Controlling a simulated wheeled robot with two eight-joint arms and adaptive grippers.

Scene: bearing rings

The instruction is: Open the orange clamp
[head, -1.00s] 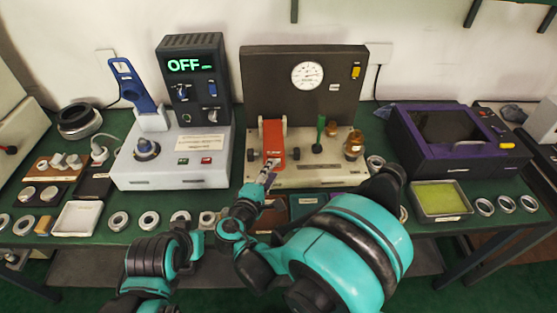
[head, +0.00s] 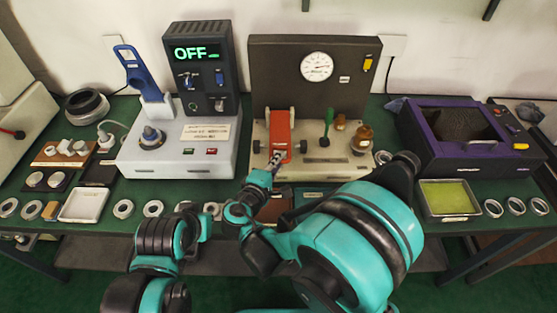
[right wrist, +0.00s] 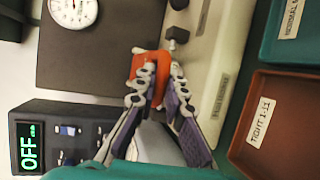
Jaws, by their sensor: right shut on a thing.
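The orange clamp (head: 280,127) is a flat lever on the front of the beige fixture with the dark gauge panel, in the head view. Its upper end sits between pale posts and its lower end points toward me. My right gripper (head: 276,158) is at the clamp's lower end. In the right wrist view the fingers (right wrist: 159,88) are closed together on the orange clamp (right wrist: 146,66), whose end is partly hidden behind them.
A grey unit with an OFF display (head: 198,52) stands left of the fixture. A green-knobbed lever (head: 326,125) and brass parts (head: 361,138) are just right of the clamp. A purple-black machine (head: 468,135) stands further right. Rings and trays line the front edge.

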